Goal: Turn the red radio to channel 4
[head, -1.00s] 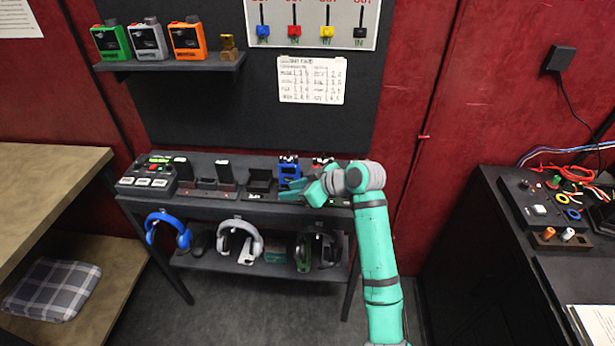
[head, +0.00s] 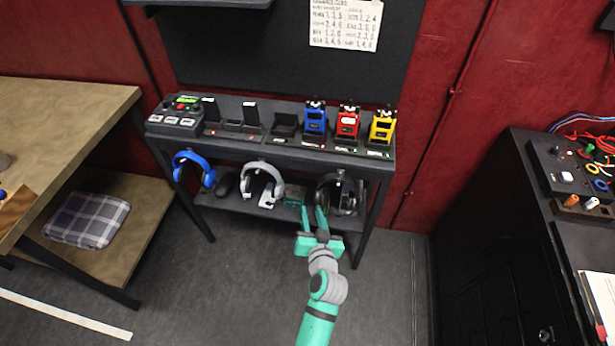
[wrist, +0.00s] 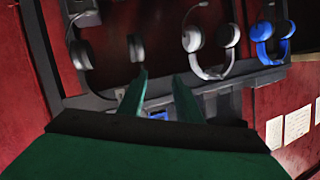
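The red radio (head: 347,123) stands upright in a charger slot on the dark table (head: 265,144), between the blue radio (head: 315,119) and the yellow radio (head: 382,126). Its channel setting is too small to read. My gripper (head: 313,214) is low in front of the table's lower shelf, below the red radio and apart from it. The two green fingers are spread and nothing shows between them; they also show apart in the wrist view (wrist: 158,88). The red radio is not recognisable in the wrist view.
Blue (head: 194,170), grey (head: 262,180) and black headphones (head: 338,194) hang under the tabletop, the black pair close to my fingers. Empty charger slots (head: 230,126) and a button box (head: 176,116) are to the left. A black cabinet (head: 480,230) stands right. The floor between is clear.

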